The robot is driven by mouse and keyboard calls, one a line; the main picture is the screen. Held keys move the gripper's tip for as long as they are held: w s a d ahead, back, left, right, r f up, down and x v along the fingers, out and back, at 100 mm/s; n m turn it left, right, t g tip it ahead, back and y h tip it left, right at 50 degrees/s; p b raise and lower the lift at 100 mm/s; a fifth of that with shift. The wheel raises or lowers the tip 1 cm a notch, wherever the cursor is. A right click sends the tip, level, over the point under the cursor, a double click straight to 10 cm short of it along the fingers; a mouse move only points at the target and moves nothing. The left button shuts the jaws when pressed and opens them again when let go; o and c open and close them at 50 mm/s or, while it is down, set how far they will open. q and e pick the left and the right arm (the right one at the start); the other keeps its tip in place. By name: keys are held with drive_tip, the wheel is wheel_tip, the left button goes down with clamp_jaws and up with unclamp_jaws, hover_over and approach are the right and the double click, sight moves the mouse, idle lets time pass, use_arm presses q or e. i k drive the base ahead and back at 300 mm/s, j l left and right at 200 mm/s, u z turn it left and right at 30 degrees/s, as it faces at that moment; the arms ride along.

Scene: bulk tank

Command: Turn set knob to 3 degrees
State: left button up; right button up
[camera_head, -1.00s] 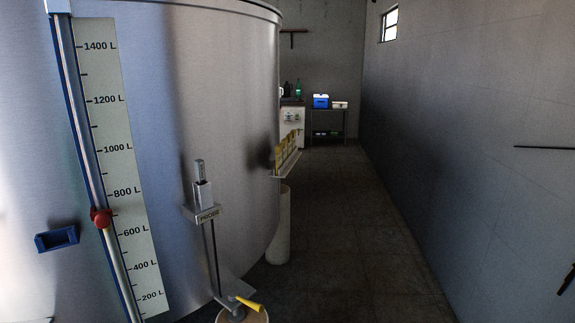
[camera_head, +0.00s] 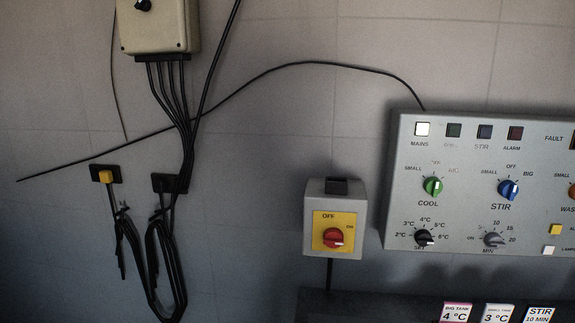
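The set knob (camera_head: 424,238) is a small black knob at the lower left of the grey control panel (camera_head: 400,160), which is on the right in the head view. Its scale has marks from 2°C at the left over 4°C at the top to 6°C at the right. A light pointer mark seems to lie toward the right side, but it is too small to read surely. Neither of my grippers is in view.
The panel also has a green COOL knob (camera_head: 432,187), a blue STIR knob (camera_head: 508,190) and a grey MIN knob (camera_head: 493,240). Left of it is a red mains switch (camera_head: 333,238). Labelled cards (camera_head: 497,313) stand below. Black cables (camera_head: 165,250) hang at left.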

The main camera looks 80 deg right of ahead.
sight(423, 238)
drive_tip(key=z, duration=3.8)
